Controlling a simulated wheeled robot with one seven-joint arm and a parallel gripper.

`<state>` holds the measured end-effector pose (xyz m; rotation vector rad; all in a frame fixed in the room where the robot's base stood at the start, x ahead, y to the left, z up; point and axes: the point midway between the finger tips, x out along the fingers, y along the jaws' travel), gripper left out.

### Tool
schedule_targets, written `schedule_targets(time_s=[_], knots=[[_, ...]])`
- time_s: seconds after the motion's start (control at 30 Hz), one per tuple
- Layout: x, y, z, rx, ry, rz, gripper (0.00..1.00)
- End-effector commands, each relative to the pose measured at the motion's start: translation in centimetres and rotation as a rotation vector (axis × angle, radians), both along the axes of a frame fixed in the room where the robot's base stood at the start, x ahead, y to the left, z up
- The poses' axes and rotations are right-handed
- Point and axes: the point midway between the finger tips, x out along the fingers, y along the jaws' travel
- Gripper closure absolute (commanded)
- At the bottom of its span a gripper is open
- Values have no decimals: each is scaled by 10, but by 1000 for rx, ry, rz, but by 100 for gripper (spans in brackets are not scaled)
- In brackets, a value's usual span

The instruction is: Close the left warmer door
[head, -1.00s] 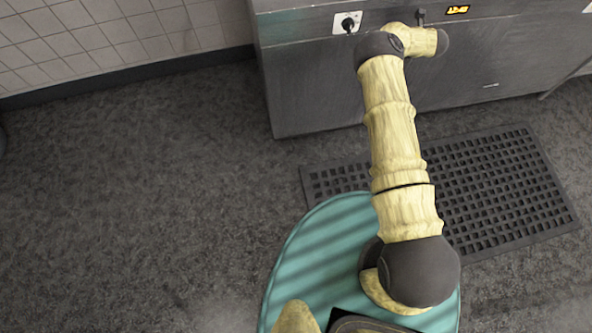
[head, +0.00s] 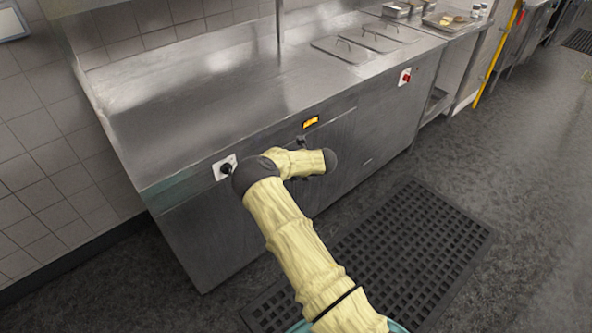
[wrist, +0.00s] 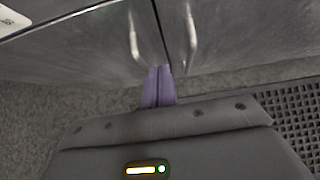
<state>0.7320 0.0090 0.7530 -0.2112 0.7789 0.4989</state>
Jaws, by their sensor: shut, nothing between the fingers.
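The warmer is a stainless steel cabinet (head: 210,235) in the head view, with my arm in front of it. In the wrist view the left warmer door (wrist: 85,45) is a grey metal panel with a bar handle (wrist: 135,32). A narrow dark seam parts it from the right door (wrist: 240,35), which has its own handle (wrist: 190,28). The left door looks nearly level with the right one; I cannot tell whether it is fully closed. My gripper (wrist: 158,70) has purple fingers, shut and empty, at the doors' lower edge by the seam. Contact is unclear.
A black rubber mat (head: 420,240) lies on the floor before the cabinet. The front carries a black knob (head: 226,168), a lit display (head: 311,122) and a red switch (head: 405,77). Lidded pans (head: 355,50) are set in the top. The floor at right is open.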

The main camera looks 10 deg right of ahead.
Motion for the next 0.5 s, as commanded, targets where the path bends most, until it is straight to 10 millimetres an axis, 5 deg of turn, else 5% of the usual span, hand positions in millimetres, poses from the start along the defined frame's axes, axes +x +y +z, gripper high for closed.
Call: schedule_targets(time_s=[0.2, 0.5], knots=[[-23, -1, 27, 3, -1, 15, 100], [-33, -5, 36, 3, 3, 19, 100]])
